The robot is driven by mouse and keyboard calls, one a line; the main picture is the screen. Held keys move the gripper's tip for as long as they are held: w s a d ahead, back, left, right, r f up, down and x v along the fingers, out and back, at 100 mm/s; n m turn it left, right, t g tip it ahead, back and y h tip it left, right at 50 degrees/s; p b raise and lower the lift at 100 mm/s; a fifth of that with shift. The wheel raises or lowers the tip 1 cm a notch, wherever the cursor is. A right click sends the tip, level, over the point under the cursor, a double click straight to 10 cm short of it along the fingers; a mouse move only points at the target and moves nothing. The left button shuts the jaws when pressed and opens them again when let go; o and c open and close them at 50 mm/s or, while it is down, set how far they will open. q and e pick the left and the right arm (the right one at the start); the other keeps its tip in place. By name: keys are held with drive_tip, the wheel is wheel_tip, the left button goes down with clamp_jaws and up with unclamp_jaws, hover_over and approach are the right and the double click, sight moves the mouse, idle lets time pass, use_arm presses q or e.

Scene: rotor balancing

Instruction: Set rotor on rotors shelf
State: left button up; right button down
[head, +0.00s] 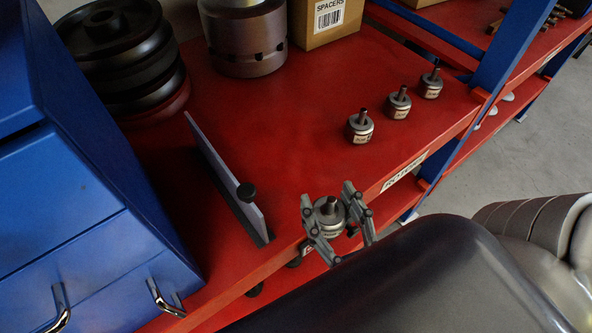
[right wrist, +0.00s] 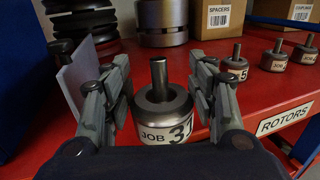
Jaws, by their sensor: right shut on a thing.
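A steel rotor (right wrist: 163,105) with an upright shaft and a label reading "JOB 31" is in the right wrist view. It also shows in the head view (head: 327,211). My right gripper (head: 336,222) is shut on this rotor, with a finger on each side, at the front edge of the red rotors shelf (head: 290,130). I cannot tell whether the rotor touches the shelf. The shelf's "ROTORS" label (right wrist: 284,120) is on its front edge to the right. My left gripper is not in view.
Three similar rotors (head: 397,104) stand in a row at the right of the shelf. A grey upright divider (head: 226,180) with a black knob stands left of the held rotor. Black discs (head: 110,45), a steel cylinder (head: 245,40) and a spacers box (head: 325,22) stand behind.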

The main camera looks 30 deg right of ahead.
drive_tip(key=shift+s+r, duration=0.15)
drive_tip(key=shift+r, duration=0.1)
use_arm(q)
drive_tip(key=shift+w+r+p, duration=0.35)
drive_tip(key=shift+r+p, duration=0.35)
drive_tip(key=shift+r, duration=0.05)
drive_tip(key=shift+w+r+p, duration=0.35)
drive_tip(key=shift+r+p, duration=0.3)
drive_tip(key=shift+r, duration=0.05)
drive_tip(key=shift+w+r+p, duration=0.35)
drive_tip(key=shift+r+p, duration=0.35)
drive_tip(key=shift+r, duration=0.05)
use_arm(e)
drive_tip(key=shift+w+d+f, duration=0.3)
drive_tip(key=shift+w+f, duration=0.5)
drive_tip(key=shift+w, duration=1.85)
drive_tip(key=shift+w+d+f, duration=0.25)
drive_tip(key=shift+w+f, duration=0.55)
drive_tip(key=shift+w, duration=1.8)
drive_tip(key=shift+w+d+f, duration=0.3)
drive_tip(key=shift+w+f, duration=0.5)
drive_tip(key=shift+w, duration=1.85)
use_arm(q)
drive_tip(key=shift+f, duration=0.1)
use_arm(e)
drive_tip(key=shift+f, duration=0.1)
